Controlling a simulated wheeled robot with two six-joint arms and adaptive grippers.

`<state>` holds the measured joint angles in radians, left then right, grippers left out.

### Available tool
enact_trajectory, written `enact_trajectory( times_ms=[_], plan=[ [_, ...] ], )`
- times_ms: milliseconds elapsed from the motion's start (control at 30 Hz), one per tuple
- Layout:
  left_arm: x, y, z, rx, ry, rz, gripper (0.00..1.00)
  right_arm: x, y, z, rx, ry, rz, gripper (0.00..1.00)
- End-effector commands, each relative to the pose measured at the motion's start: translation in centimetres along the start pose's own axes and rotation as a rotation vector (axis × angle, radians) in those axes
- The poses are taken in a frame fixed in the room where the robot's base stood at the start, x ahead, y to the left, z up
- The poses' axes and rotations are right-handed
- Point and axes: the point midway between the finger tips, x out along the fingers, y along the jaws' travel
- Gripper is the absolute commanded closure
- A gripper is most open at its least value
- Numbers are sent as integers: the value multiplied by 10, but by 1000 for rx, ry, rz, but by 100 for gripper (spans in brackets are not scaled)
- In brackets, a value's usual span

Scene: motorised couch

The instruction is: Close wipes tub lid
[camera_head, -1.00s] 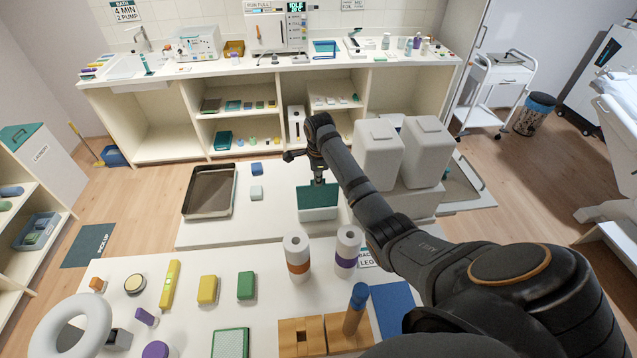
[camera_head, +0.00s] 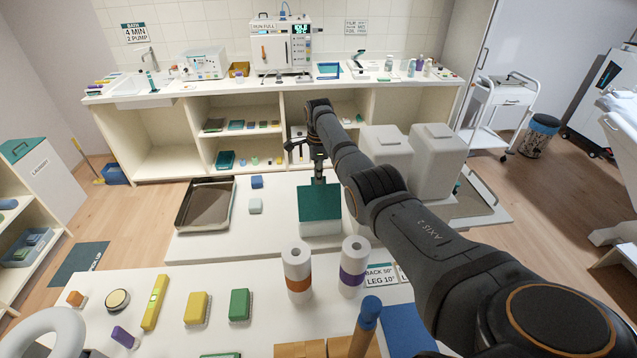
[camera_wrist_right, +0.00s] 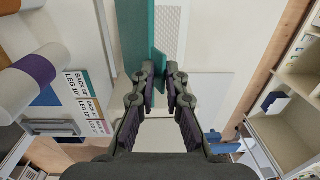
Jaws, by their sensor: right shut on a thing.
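The wipes tub is a white box (camera_head: 320,229) with a teal lid (camera_head: 319,203), standing on the white table in the middle of the head view. The lid's broad teal face is toward me; I cannot tell its exact angle or whether it meets the rim. My right gripper (camera_head: 319,172) is at the lid's far edge. In the right wrist view, the right gripper (camera_wrist_right: 160,82) is shut on a small teal tab (camera_wrist_right: 160,62) beside the long teal lid strip (camera_wrist_right: 137,38). My left gripper is not in view.
Two tall grey canisters (camera_head: 434,160) stand to the right, close to my right arm.

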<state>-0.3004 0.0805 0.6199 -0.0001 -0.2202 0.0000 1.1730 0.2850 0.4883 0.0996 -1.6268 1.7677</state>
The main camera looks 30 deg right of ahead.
Motion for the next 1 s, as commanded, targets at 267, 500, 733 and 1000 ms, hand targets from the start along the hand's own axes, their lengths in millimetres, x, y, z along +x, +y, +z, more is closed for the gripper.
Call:
enact_trajectory(
  times_ms=[267, 500, 733, 1000],
  plan=[
    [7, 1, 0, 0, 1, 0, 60, 0, -4, -1, 1, 0, -8, 100],
    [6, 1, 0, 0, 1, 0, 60, -1, -4, -1, 1, 0, -8, 100],
    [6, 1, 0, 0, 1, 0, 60, 0, -4, 0, 0, 0, -6, 73],
    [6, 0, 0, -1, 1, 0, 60, -2, -4, 0, 0, -1, -4, 73]
  ],
)
